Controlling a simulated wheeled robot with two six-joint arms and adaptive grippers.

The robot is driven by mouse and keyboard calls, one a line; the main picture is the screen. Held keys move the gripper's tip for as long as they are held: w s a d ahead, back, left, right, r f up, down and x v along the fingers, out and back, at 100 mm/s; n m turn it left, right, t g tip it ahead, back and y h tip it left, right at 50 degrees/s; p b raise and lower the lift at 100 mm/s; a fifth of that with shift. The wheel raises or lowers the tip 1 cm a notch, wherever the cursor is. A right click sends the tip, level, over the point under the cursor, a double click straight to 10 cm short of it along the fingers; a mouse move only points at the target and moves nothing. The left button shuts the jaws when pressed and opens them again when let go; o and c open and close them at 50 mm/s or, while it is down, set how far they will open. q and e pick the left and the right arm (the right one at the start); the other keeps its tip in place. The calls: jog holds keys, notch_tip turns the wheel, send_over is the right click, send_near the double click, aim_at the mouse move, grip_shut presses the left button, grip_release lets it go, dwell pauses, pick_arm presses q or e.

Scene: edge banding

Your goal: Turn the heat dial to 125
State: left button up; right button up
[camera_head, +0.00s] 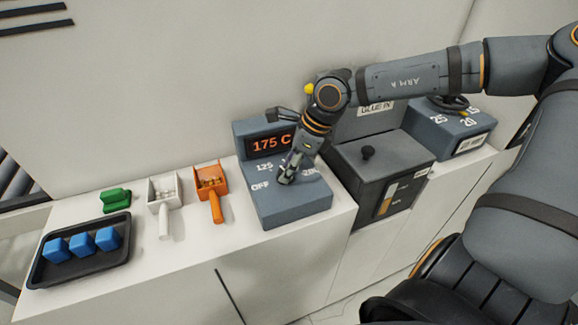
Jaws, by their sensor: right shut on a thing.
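The heat control box (287,208) is blue-grey and stands on the white counter. Its dark display (270,143) reads "175 C" in orange. Its sloped top carries the marks "OFF", "125" and a partly covered one that looks like "200". My right gripper (288,177) points down onto the middle of this top and is shut on the heat dial, which the fingers hide almost wholly. I cannot see which way the dial's pointer faces. My left gripper is not in view.
Left of the box are an orange scoop (213,188), a white scoop (164,208), a green block (116,200) and a black tray (80,275) with blue blocks. Right are the grey "GLUE IN" box (385,165) and another dial box (450,130). The counter's front strip is clear.

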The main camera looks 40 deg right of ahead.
jog(key=shift+w+d+n+g+y, duration=0.1)
jog(key=shift+n+g+y, duration=0.25)
jog(key=shift+n, duration=1.15)
jog(key=o, duration=1.2)
jog(key=shift+c, duration=0.2)
